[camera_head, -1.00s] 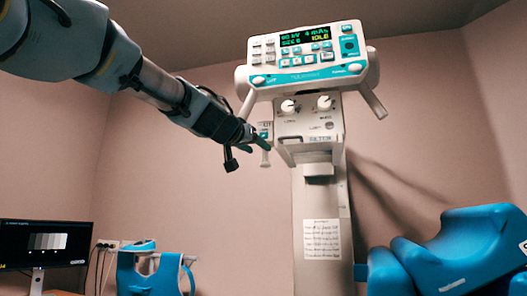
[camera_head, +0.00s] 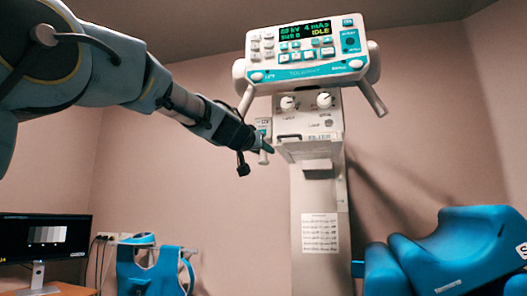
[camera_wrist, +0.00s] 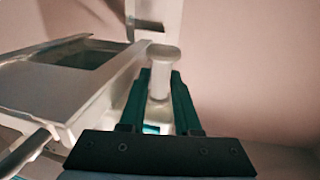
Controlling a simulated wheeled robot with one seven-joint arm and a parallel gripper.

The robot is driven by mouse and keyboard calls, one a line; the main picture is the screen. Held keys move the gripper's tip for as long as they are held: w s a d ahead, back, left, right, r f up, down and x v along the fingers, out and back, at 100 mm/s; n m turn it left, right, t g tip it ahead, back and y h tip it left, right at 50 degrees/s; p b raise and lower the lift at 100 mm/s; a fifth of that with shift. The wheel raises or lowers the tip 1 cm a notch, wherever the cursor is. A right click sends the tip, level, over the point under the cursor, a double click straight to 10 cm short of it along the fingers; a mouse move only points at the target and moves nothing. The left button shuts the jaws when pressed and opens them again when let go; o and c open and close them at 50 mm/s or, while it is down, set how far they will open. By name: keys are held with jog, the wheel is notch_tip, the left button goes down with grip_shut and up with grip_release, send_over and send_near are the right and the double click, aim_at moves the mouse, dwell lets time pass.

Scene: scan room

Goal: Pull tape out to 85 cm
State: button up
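The small tape unit (camera_head: 263,124) with a teal label hangs on the left side of the white collimator box in the head view. Its pale pull handle (camera_head: 263,158) hangs just below it. My gripper (camera_head: 268,149) reaches in from the upper left and is at the handle. In the wrist view, the two dark green fingers of my gripper (camera_wrist: 162,92) stand either side of the handle's pale stem, with its round end (camera_wrist: 163,52) past the tips. Whether the fingers press on it is not clear. No length of tape or scale reading can be made out.
The collimator box (camera_head: 306,125) with two knobs is right beside my gripper, under the control panel (camera_head: 305,58). A bar (camera_wrist: 28,150) is close at the lower left in the wrist view.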

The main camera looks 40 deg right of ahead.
grip_shut()
dwell(1.0)
